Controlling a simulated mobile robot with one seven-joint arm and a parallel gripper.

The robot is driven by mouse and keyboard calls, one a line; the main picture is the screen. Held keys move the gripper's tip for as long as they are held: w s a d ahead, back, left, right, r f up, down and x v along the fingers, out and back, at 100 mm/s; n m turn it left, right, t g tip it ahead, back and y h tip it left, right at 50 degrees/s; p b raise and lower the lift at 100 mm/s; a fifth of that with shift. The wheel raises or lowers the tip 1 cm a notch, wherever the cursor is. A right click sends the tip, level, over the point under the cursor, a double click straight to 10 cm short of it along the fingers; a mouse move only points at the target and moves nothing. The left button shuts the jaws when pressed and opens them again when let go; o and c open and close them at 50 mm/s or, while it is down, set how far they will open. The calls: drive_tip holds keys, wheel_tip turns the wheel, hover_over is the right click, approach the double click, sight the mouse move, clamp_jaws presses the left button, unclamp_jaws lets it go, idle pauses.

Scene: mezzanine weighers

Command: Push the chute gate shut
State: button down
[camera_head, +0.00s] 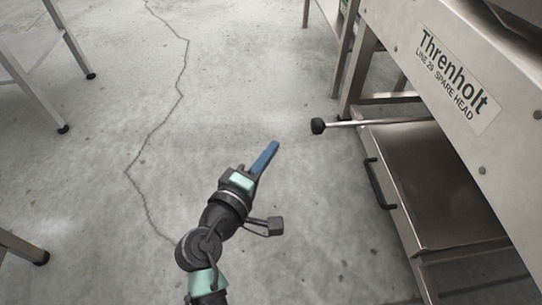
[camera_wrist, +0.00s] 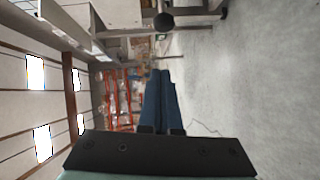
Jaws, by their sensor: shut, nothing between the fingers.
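My gripper (camera_head: 273,147) has blue fingers pressed together, with nothing between them. It is over the floor to the left of the weigher frame. A thin metal rod with a round black knob (camera_head: 317,126) sticks out leftward from under the machine's sloped panel; this looks like the chute gate's pull rod. The knob is up and to the right of my fingertips in the head view, with a visible gap. In the wrist view the knob (camera_wrist: 163,20) is near the top edge, beyond the shut fingertips (camera_wrist: 160,74). The gate plate itself cannot be clearly made out.
The sloped metal panel (camera_head: 410,45) is labelled "Threnholt Line 29 Spare Head". Below it a metal box has a black bar handle (camera_head: 379,184) on its left side. Metal table legs (camera_head: 72,50) stand at the left. The concrete floor (camera_head: 120,180) between is open.

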drive_tip(key=w+d+f+b, duration=0.1)
drive_tip(key=w+d+b, duration=0.4)
drive_tip(key=w+d, duration=0.1)
drive_tip(key=shift+w+d+f, duration=0.3)
drive_tip(key=shift+d+f, duration=0.05)
drive_tip(key=shift+d, duration=0.3)
drive_tip(key=shift+d, duration=0.1)
